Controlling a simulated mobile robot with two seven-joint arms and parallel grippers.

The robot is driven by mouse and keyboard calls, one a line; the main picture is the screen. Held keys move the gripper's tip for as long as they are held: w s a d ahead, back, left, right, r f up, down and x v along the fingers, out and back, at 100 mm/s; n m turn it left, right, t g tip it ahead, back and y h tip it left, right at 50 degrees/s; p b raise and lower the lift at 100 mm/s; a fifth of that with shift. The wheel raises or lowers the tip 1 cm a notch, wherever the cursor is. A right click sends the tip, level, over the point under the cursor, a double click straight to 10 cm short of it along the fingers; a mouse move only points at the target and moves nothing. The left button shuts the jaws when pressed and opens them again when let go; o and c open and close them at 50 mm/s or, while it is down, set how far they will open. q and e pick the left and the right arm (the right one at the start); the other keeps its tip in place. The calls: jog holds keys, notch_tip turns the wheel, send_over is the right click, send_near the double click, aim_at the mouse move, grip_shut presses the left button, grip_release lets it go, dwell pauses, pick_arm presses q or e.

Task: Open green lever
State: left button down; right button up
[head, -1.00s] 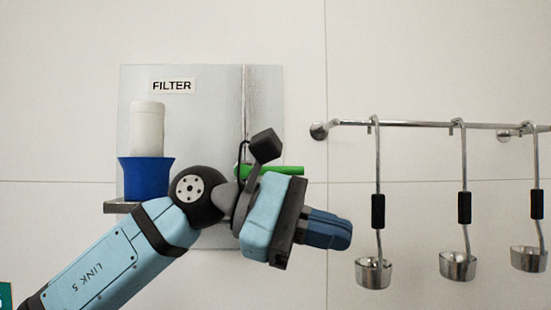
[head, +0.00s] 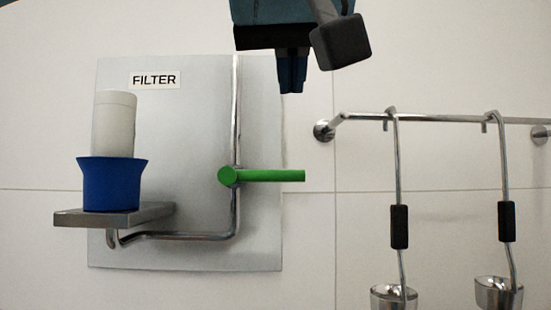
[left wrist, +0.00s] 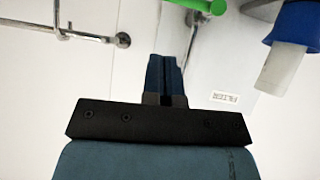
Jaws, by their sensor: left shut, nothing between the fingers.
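The green lever (head: 262,176) sits on a vertical metal pipe on the filter panel in the head view. It lies horizontal, its handle pointing right. It also shows at the top edge of the left wrist view (left wrist: 205,5), partly cut off. My left gripper (head: 291,90) points down in the head view, above and slightly right of the lever, apart from it. Its fingers are shut with nothing between them, as the left wrist view (left wrist: 165,62) also shows. My right gripper is not in view.
The grey panel (head: 190,110) carries a FILTER label (head: 154,80). A blue cup (head: 112,184) with a white cylinder (head: 115,122) stands on a small metal shelf (head: 140,214) left of the lever. A wall rail (head: 440,118) with hanging ladles (head: 397,200) is to the right.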

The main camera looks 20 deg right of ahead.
pick_arm(q)
jog(key=shift+s+a+r+t, duration=0.15)
jog(key=shift+a+r+t, duration=0.2)
jog(key=shift+r, duration=0.35)
jog(key=p, duration=0.2)
send_over(263, 176)
jog(key=s+d, duration=0.2)
jog(key=s, duration=0.1)
notch_tip(263, 176, down, 5)
jog(key=f, duration=0.2)
jog(key=w+f+p, duration=0.1)
jog(key=f, duration=0.1)
jog(key=shift+a, duration=0.1)
jog(key=shift+a+y, duration=0.15)
jog(key=shift+y, duration=0.15)
